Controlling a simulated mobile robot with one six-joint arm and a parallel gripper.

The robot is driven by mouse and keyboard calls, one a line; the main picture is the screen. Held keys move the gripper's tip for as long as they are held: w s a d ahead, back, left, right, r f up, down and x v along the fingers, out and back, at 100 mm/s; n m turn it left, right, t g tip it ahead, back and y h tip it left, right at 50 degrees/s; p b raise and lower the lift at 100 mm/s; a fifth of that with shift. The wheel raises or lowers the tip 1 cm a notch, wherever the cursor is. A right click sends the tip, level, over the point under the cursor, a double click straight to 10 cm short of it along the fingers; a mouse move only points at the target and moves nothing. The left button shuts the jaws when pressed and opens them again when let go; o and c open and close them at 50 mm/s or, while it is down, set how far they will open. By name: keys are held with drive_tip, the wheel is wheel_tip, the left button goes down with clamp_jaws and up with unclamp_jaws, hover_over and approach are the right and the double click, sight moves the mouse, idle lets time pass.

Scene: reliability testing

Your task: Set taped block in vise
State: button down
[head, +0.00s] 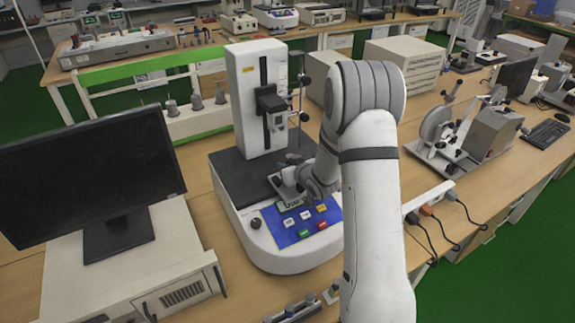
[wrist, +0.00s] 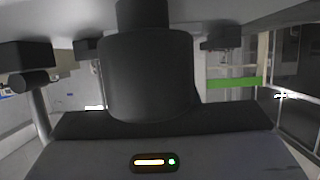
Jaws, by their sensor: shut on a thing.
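My gripper (head: 285,183) is low over the front of the tester's dark base plate, just behind its blue control panel. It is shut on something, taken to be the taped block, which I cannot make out. My own arm hides part of this spot in the head view. The vise is not clear either; small dark fixtures (head: 292,158) sit on the plate behind my gripper. The wrist view is filled by a thick dark cylinder (wrist: 148,75) above a grey body with a yellow and a green light (wrist: 155,162); neither block nor jaws can be told there.
The white tester column (head: 243,100) with its dark crosshead (head: 270,103) stands behind my gripper. A black monitor (head: 85,175) on a white case is at left. A pendulum-type device (head: 470,130) is at right. Small metal parts (head: 292,310) lie on the bench at front.

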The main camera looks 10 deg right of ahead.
drive_tip(key=c, duration=1.1)
unclamp_jaws()
drive_tip(key=shift+s+r, duration=0.1)
drive_tip(key=shift+r, duration=0.1)
drive_tip(key=s+d+r+m+g+h+b, duration=0.1)
drive_tip(key=s+d+r+h, duration=0.1)
drive_tip(key=s+r, duration=0.35)
drive_tip(key=s+d+r+m+g+h, duration=0.1)
drive_tip(key=s+r+g+h, duration=0.15)
drive_tip(key=s, duration=0.65)
drive_tip(key=s+d+r+m+g+h+b, duration=0.1)
drive_tip(key=s+d+r, duration=0.1)
drive_tip(key=s+r, duration=0.4)
drive_tip(key=s+a+g, duration=0.1)
drive_tip(key=s, duration=0.5)
drive_tip(key=s+a+g+y, duration=0.1)
drive_tip(key=s+a+g, duration=0.1)
drive_tip(key=s, duration=0.4)
drive_tip(key=s+a+r+g, duration=0.1)
drive_tip(key=s+a, duration=0.1)
drive_tip(key=s, duration=0.4)
drive_tip(key=shift+s+r+m+g, duration=0.1)
drive_tip(key=shift+m+g, duration=0.2)
drive_tip(key=shift+g, duration=0.05)
